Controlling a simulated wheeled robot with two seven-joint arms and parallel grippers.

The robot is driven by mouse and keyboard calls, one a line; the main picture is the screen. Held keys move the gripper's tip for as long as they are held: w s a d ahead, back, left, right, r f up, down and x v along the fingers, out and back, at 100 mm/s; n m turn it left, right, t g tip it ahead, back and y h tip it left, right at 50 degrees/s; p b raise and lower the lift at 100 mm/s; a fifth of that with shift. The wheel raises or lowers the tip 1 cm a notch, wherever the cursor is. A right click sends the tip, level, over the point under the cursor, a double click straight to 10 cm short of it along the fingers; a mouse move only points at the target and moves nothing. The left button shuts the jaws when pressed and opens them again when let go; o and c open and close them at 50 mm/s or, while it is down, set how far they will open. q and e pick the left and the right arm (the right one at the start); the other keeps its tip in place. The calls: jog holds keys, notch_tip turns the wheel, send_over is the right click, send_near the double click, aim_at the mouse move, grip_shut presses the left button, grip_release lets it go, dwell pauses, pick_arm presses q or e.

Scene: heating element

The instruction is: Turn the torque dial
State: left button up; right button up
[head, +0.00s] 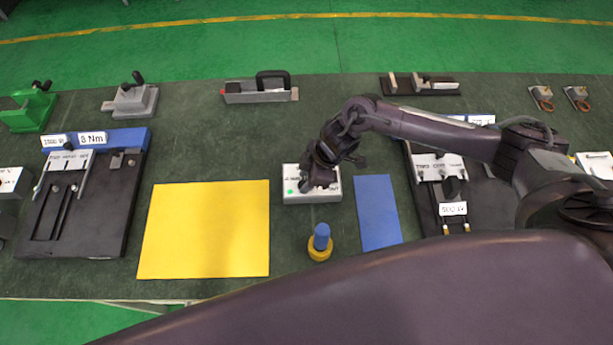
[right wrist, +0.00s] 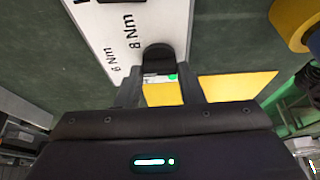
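The torque dial (right wrist: 157,58) is a black knob on a white box (right wrist: 103,38). The box face carries printed marks, with "6 Nm" and "8 Nm" readable near the knob. In the head view the white box (head: 290,196) stands mid-table with a small green light; the knob is hidden there by my right gripper (head: 318,183). In the right wrist view the two fingers of my right gripper (right wrist: 160,75) lie on either side of the knob, with their tips close against it. My left gripper is not in view.
A yellow mat (head: 205,230) lies to the left and a blue mat (head: 378,212) to the right. A blue-topped yellow piece (head: 320,243) stands just in front of the box. Black fixtures (head: 100,213) with labels stand at both sides. A toolbox (head: 258,91) is behind.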

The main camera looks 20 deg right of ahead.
jog(key=c, duration=0.3)
jog(key=n+b, duration=0.1)
jog(key=n, duration=0.1)
jog(key=n+g+b, duration=0.1)
jog(key=b, duration=0.1)
jog(key=shift+w+f+n, duration=0.15)
jog(key=shift+n, duration=0.25)
jog(key=n+g+b, duration=0.1)
jog(key=n+b, duration=0.2)
jog(key=shift+w+n+g, duration=0.1)
jog(key=shift+n+g, duration=0.2)
jog(key=shift+g, duration=0.1)
jog(key=shift+n+g+b, duration=0.3)
jog(key=shift+n+b, duration=0.25)
jog(key=shift+n, duration=0.25)
jog(key=shift+a+r+n+g+h, duration=0.15)
jog(key=shift+n+g+h, duration=0.1)
jog(key=shift+n, duration=0.4)
jog(key=shift+d+r+n+g+h, duration=0.15)
jog(key=shift+n+h, duration=0.1)
jog(key=shift+n, duration=0.4)
jog(key=shift+a+f+n, duration=0.1)
jog(key=shift+n, duration=0.2)
jog(key=o, duration=1)
